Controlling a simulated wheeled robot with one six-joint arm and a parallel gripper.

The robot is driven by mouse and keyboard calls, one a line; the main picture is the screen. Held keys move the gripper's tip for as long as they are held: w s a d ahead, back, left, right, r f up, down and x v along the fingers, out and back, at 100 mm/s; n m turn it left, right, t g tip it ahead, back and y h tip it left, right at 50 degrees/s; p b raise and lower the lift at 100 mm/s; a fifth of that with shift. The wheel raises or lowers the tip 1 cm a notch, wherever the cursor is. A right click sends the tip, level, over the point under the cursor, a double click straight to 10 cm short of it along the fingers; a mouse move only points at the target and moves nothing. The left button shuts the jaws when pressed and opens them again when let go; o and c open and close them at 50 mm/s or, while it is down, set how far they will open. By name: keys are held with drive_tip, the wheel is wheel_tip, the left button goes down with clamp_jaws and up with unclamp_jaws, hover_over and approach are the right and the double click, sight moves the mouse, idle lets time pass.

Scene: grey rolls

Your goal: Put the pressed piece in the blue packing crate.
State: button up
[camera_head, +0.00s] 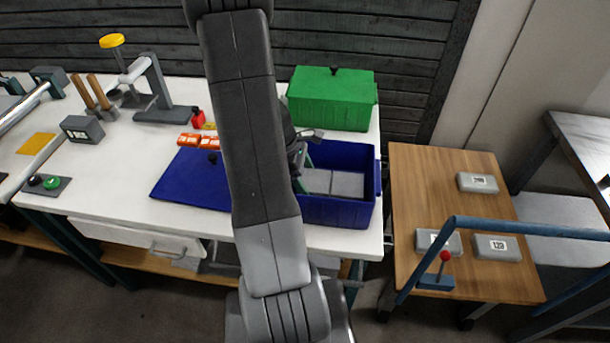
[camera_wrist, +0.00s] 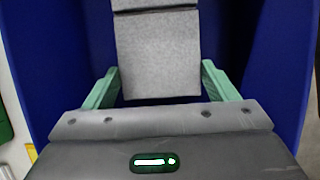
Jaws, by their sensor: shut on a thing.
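The blue packing crate (camera_head: 337,212) stands open at the right end of the white bench. Grey flat pieces (camera_head: 347,184) show inside it. My gripper (camera_head: 305,180) is over the left part of the crate, its green fingers reaching inside, and my arm hides part of it. In the wrist view, my gripper (camera_wrist: 160,88) is shut on a flat grey piece (camera_wrist: 158,60) between its green fingers. Blue crate walls (camera_wrist: 262,50) rise on both sides. Another grey surface (camera_wrist: 155,4) lies just beyond. I cannot tell whether the held piece touches the crate floor.
A green lidded box (camera_head: 331,100) stands behind the crate. A dark blue panel (camera_head: 185,182) lies left of my arm, near orange blocks (camera_head: 205,142). A lever press (camera_head: 155,90) stands farther left. A wooden cart (camera_head: 420,185) with grey labelled boxes (camera_head: 478,183) stands to the right.

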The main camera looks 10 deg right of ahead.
drive_tip(key=shift+f, duration=0.1)
drive_tip(key=o, duration=1)
drive_tip(key=shift+o, duration=0.2)
drive_tip(key=v, duration=1.2)
